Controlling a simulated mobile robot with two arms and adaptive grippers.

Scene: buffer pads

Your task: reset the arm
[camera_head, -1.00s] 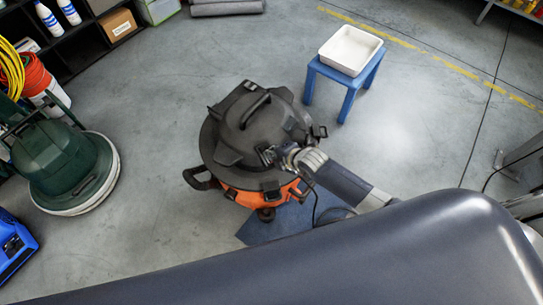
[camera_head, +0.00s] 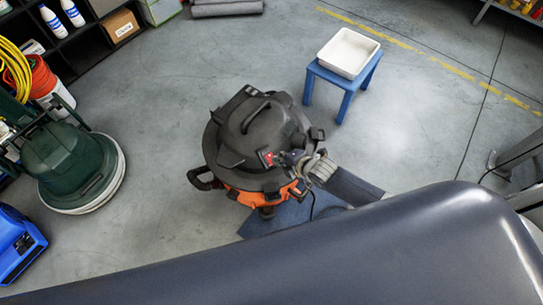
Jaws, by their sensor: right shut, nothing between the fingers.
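My right gripper (camera_head: 278,159) is shut and empty. It shows over the right part of the black lid of an orange and black shop vacuum (camera_head: 243,150); I cannot tell whether it touches the lid. My right arm (camera_head: 352,187) reaches in from the lower right, partly hidden behind a large dark smooth surface in the foreground. My left gripper is not in view.
A blue stool (camera_head: 349,98) bears a white tray (camera_head: 347,72) at the upper right. A green floor machine (camera_head: 75,165) and a blue machine (camera_head: 15,245) stand at the left. A blue mat (camera_head: 262,222) lies under the vacuum. Open floor surrounds the vacuum.

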